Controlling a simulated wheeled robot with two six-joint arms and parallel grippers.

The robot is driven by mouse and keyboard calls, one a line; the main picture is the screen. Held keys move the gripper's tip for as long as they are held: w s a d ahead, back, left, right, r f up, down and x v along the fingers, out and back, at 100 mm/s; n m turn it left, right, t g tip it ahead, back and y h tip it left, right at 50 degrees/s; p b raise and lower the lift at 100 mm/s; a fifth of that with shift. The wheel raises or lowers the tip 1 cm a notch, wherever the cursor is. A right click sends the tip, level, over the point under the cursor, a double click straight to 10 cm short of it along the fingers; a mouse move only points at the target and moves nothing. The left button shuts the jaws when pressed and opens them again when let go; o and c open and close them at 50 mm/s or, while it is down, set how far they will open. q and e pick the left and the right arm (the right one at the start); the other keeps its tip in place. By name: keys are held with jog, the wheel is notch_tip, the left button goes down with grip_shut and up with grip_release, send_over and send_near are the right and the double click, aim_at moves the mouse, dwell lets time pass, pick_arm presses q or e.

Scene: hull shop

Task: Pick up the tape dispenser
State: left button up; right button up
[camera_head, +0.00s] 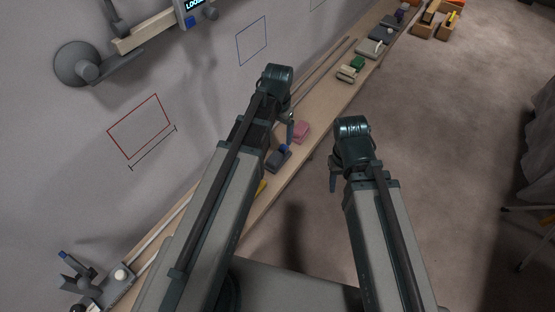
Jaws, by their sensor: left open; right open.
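A small dark grey item with a blue part on top (278,157) lies on the long wooden shelf (240,216), just below my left gripper in the picture. It may be the tape dispenser, but it is too small to be sure. My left gripper (290,133) points down over the shelf beside a pink block (301,131). It is open and mostly hidden by its own wrist, and I see nothing held. My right gripper (333,182) is open over the floor, to the right of the shelf, away from the items.
Green and cream blocks (348,73), grey boxes (369,48) and wooden bins (425,27) stand farther along the shelf. A yellow item (261,187) is partly behind my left arm. The grey wall (60,190) borders the shelf's left side. Open floor (460,150) lies right.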

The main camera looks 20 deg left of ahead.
aim_at(277, 155)
pick_arm(q)
notch_tip(277, 155, down, 8)
jog(key=b, duration=0.7)
jog(key=shift+f+b, duration=0.2)
jog(key=shift+b, duration=0.2)
jog(key=f+b, duration=0.5)
jog(key=shift+w+a+f, duration=0.1)
jog(key=shift+w+a, duration=0.1)
jog(key=shift+a, duration=0.15)
grip_shut()
